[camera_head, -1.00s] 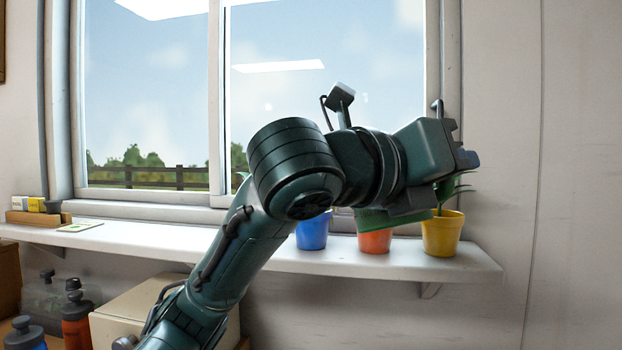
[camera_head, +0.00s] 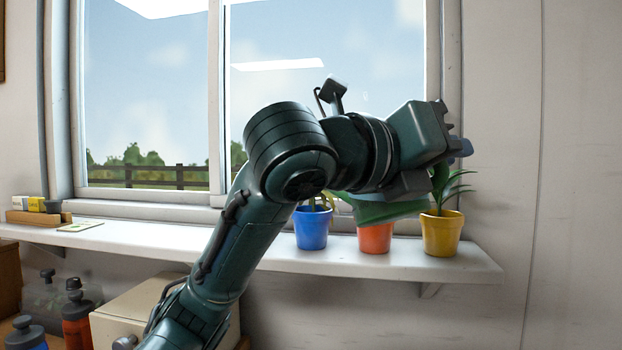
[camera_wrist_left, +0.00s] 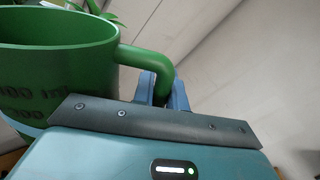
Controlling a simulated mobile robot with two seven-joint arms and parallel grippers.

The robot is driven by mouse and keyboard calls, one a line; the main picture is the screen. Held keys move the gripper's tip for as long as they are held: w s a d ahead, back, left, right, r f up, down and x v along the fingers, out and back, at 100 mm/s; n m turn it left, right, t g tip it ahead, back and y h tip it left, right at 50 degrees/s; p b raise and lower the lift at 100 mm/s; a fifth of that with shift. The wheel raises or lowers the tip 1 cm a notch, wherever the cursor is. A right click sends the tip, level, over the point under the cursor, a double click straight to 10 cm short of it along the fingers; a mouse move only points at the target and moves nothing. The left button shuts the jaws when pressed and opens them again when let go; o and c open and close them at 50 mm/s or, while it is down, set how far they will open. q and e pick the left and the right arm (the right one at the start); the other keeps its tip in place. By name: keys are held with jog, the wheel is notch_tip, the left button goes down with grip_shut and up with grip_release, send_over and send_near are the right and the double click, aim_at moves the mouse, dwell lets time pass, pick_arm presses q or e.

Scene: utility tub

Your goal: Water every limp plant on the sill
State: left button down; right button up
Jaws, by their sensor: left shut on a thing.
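My left gripper (camera_head: 458,148) is over the right end of the sill. In the left wrist view its blue fingers (camera_wrist_left: 163,90) are shut on the handle of a green can (camera_wrist_left: 60,60) with blurred dark markings. In the head view the can (camera_head: 385,209) shows partly under my wrist, above and in front of an orange pot (camera_head: 375,239). A blue pot (camera_head: 312,228) holds a plant with bent, yellowish-green leaves, partly hidden. A yellow pot (camera_head: 442,234) holds a plant (camera_head: 452,187) with spreading green leaves. The plant in the orange pot is hidden.
The white sill (camera_head: 190,240) is clear from the blue pot to a small wooden tray (camera_head: 38,217) and a card (camera_head: 80,226) at left. Below stand bottles (camera_head: 78,315) and a beige box (camera_head: 135,310). The window (camera_head: 290,110) is behind the arm.

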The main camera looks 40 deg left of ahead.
pick_arm(q)
jog(key=shift+n, duration=0.8)
jog(key=shift+w+a+r+p, duration=0.2)
jog(key=shift+a+r, duration=0.3)
jog(key=shift+r, duration=0.35)
jog(key=shift+w+a+r+p, duration=0.2)
jog(key=shift+a+r, duration=0.3)
jog(key=shift+r, duration=0.35)
pick_arm(e)
jog(key=shift+r, duration=0.2)
dwell(0.4)
